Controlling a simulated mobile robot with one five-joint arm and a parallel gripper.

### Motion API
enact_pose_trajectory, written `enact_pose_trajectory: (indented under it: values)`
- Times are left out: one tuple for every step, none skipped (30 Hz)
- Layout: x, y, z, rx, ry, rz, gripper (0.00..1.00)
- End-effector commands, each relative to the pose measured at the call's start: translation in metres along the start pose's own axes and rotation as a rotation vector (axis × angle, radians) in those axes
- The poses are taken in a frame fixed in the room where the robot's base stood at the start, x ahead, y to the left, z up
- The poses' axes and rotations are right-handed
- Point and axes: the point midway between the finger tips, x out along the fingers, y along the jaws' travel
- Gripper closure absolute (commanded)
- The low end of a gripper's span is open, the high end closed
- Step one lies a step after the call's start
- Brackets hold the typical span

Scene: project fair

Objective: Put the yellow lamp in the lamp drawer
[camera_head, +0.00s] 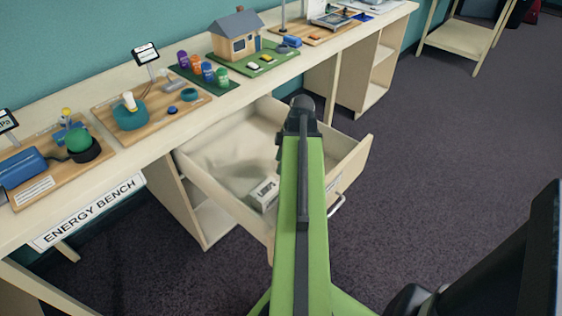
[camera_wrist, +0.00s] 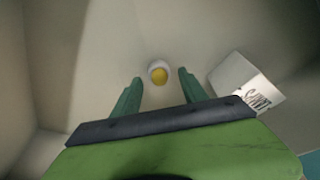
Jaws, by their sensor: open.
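The lamp drawer (camera_head: 352,158) stands pulled out under the bench in the head view. Its pale inside (camera_wrist: 110,35) fills the wrist view. The yellow lamp (camera_wrist: 158,74), a small round yellow end with a white rim, shows inside the drawer. My gripper (camera_wrist: 160,78) is open, pointing down into the drawer, with a green finger to each side of the lamp in the picture. I see gaps between lamp and fingers; whether it rests on the drawer floor I cannot tell. In the head view my arm hides the fingers and this lamp.
A white box lettered LAMPS (camera_head: 264,195) is in the drawer; it also shows right of my fingers in the wrist view (camera_wrist: 238,88). Carpet lies open at right.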

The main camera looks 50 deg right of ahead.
Motion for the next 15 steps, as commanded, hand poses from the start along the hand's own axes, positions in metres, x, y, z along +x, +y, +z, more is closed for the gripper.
enact_pose_trajectory:
  values:
    - [0.000, 0.000, 0.000, 0.000, 0.000, 0.000, 0.49]
    - [-0.001, 0.000, 0.000, 0.000, 0.000, 0.000, 0.49]
    - [-0.003, 0.000, -0.001, 0.000, 0.000, 0.000, 0.49]
    - [-0.004, 0.000, -0.001, 0.000, 0.000, 0.000, 0.49]
    - [-0.006, 0.000, -0.002, 0.000, 0.000, 0.000, 0.49]
    - [-0.011, 0.000, -0.002, 0.001, 0.000, 0.000, 0.49]
    - [-0.014, 0.000, -0.002, 0.001, 0.000, 0.000, 0.49]
    - [-0.019, 0.000, -0.002, 0.001, 0.000, 0.000, 0.49]
    - [-0.025, 0.000, -0.002, 0.002, 0.000, 0.000, 0.49]
    - [-0.031, 0.000, -0.003, 0.002, 0.000, 0.000, 0.49]
    - [-0.037, 0.000, -0.003, 0.002, 0.000, 0.000, 0.49]
    - [-0.046, 0.000, -0.003, 0.001, 0.000, 0.000, 0.49]
    - [-0.053, 0.000, -0.003, 0.001, 0.000, 0.000, 0.49]
    - [-0.060, 0.000, -0.004, 0.001, 0.000, 0.000, 0.49]
    - [-0.070, 0.000, -0.004, 0.001, 0.000, 0.001, 0.49]
